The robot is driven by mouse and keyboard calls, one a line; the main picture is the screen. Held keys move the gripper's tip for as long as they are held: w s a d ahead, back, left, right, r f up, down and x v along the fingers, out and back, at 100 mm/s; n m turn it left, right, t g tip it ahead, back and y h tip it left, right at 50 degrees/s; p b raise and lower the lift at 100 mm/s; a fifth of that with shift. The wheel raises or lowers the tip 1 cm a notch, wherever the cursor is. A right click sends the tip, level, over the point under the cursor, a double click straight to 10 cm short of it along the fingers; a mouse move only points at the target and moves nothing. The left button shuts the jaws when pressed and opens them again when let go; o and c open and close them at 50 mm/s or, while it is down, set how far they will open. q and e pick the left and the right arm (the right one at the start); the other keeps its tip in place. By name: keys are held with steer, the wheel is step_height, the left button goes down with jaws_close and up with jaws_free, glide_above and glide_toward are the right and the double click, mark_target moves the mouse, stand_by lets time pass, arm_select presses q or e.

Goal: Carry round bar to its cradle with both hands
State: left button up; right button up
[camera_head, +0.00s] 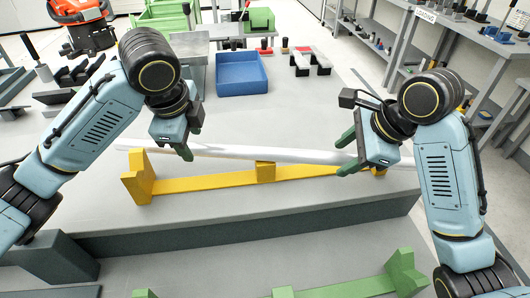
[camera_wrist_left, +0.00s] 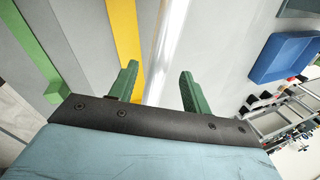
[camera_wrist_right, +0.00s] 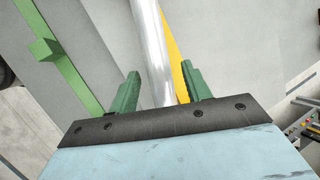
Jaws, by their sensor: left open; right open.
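The round bar (camera_head: 240,151) is a long silver rod lying crosswise along a yellow stand (camera_head: 210,182) on the grey table. A green stand (camera_head: 350,289) shows at the bottom of the head view; I cannot tell which stand is the cradle. My left gripper (camera_head: 192,135) is open near the bar's left part. In the left wrist view the bar (camera_wrist_left: 167,45) passes between its fingers. My right gripper (camera_head: 346,152) is open near the bar's right part. The bar (camera_wrist_right: 152,45) also appears between its fingers in the right wrist view. Contact with either gripper is not visible.
A blue bin (camera_head: 241,75) stands behind the bar, with small red and black parts (camera_head: 311,61) to its right. A grey step edge (camera_head: 240,232) separates the yellow stand from the lower green one. Shelves (camera_head: 400,40) line the right side.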

arm_select(q)
steer(key=v, duration=1)
arm_select(e)
steer(key=v, duration=1.2)
